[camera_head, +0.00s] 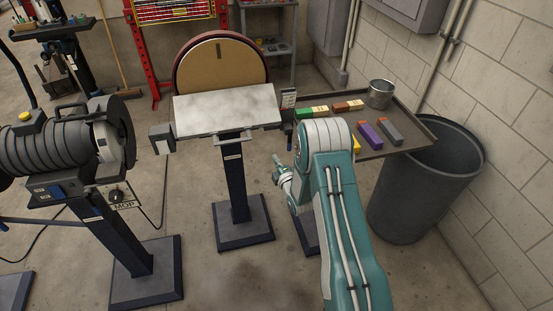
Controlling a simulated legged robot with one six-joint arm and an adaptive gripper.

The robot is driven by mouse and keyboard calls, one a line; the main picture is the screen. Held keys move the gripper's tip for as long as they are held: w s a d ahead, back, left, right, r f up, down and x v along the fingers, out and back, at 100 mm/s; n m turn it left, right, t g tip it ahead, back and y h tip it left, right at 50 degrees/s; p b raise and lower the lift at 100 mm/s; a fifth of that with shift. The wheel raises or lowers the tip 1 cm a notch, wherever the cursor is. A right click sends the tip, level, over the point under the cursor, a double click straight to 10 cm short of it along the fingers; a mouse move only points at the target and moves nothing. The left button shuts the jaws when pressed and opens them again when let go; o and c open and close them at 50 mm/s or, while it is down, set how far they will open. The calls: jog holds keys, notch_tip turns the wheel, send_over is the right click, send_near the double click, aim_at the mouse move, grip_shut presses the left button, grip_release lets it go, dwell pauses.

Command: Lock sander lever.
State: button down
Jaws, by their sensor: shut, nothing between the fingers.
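The disc sander (221,68) stands at the upper middle, with a round tan disc and a dark red housing. Its pale work table (228,109) lies in front of the disc, on a dark post (235,175). A small dark block (162,139) sits at the table's left end. I cannot make out for sure which part is the lever. My gripper (276,161) is small in view, below the table's right end and right of the post. It is shut and holds nothing. My own teal arm hides part of the area to its right.
A grey tray stand (408,143) with coloured blocks and a metal can (380,94) stands right of my arm. A dark bin (420,195) stands by the wall. A polishing machine (65,150) on a post stands left.

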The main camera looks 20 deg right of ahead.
jog(key=s+d, duration=0.3)
jog(key=s, duration=0.5)
jog(key=shift+s, duration=0.25)
notch_tip(320, 180, up, 12)
jog(key=w+m+g+h, duration=0.2)
jog(key=m+g, duration=0.1)
jog(key=m, duration=0.1)
jog(key=s+a+r+m+g+h, duration=0.1)
jog(key=s+r+m+g, duration=0.2)
jog(key=s+r+m, duration=0.5)
jog(key=s+a+r+m+g, duration=0.2)
jog(key=s+r, duration=0.3)
jog(key=s, duration=0.8)
jog(key=s+a+r+m+g, duration=0.2)
jog(key=s+r+m+g, duration=0.2)
jog(key=s, duration=0.9)
jog(key=shift+s+r+m, duration=0.15)
jog(key=shift+r+m, duration=0.25)
jog(key=shift+r, duration=0.25)
